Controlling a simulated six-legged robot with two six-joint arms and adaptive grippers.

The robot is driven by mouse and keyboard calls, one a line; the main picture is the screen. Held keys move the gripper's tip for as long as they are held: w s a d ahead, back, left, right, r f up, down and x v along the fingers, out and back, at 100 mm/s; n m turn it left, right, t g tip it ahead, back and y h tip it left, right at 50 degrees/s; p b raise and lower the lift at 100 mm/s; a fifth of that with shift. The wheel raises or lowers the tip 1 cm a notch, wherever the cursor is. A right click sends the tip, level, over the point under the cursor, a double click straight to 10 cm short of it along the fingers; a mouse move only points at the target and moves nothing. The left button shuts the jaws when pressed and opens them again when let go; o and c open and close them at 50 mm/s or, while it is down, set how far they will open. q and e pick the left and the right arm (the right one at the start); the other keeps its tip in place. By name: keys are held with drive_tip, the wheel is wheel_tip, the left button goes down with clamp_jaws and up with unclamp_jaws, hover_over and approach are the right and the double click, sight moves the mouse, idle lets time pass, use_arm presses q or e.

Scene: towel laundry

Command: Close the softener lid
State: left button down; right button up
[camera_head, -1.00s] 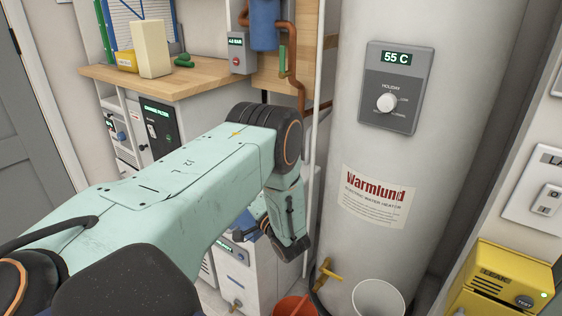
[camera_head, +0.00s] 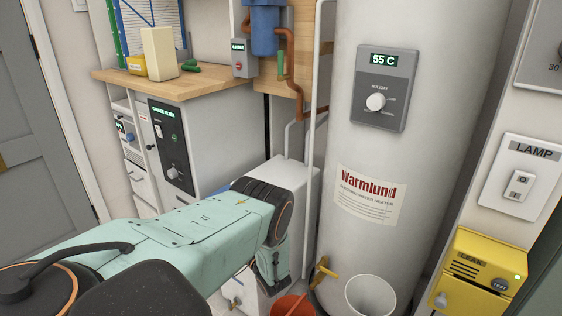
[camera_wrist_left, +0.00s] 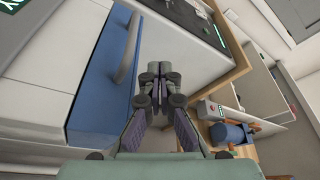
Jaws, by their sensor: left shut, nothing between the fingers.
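I cannot tell how far the lid stands open. In the head view my left forearm covers the lid and the gripper. The softener's white cabinet (camera_head: 296,172) shows behind my left wrist, with a lower white part (camera_head: 240,297) below it.
The tall water heater (camera_head: 345,130) stands right of the softener, with a white bucket (camera_head: 370,296) and an orange bucket (camera_head: 293,304) at its foot. A wooden counter (camera_head: 190,80) is at the back left. A yellow leak box (camera_head: 480,275) is at right.

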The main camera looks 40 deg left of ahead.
use_arm(q)
drive_tip(key=shift+f+b, duration=0.4)
drive_tip(key=shift+f, duration=0.9)
use_arm(e)
drive_tip(key=shift+a+f, duration=0.1)
drive_tip(key=shift+f, duration=0.4)
